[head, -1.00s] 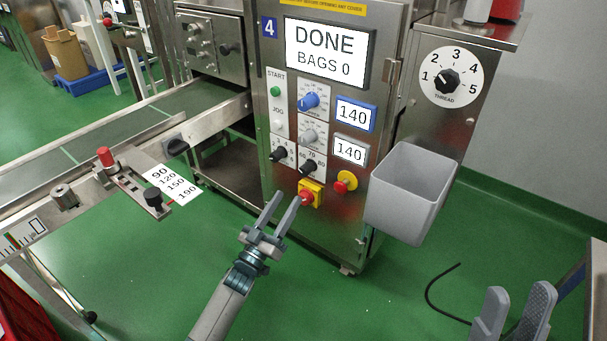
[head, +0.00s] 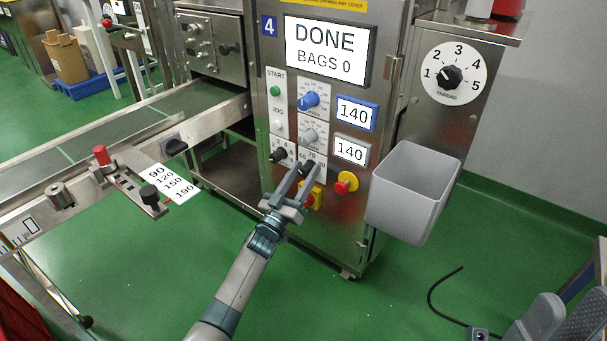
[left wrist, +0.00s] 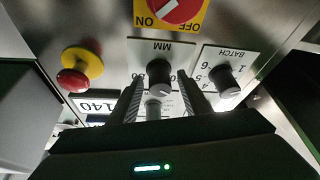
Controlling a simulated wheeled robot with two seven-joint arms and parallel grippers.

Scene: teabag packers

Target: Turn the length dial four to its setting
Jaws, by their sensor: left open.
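The black length dial marked MM (left wrist: 160,73) is on machine four's front panel. In the left wrist view it appears upside down, between my two fingertips, with a gap on each side. Its pointer and much of its scale are hard to read. In the head view my left gripper (head: 300,176) is open in front of this dial and partly covers it. A black batch dial (head: 278,155) sits just left of it; it also shows in the left wrist view (left wrist: 226,80). My right gripper (head: 560,320) shows partly at the lower right, away from the panel.
A red and yellow main switch (head: 313,197) is just below the dial, and a red stop button (head: 346,182) is to its right. A grey bin (head: 415,190) juts out at the panel's right. The screen (head: 325,50) reads DONE, BAGS 0.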

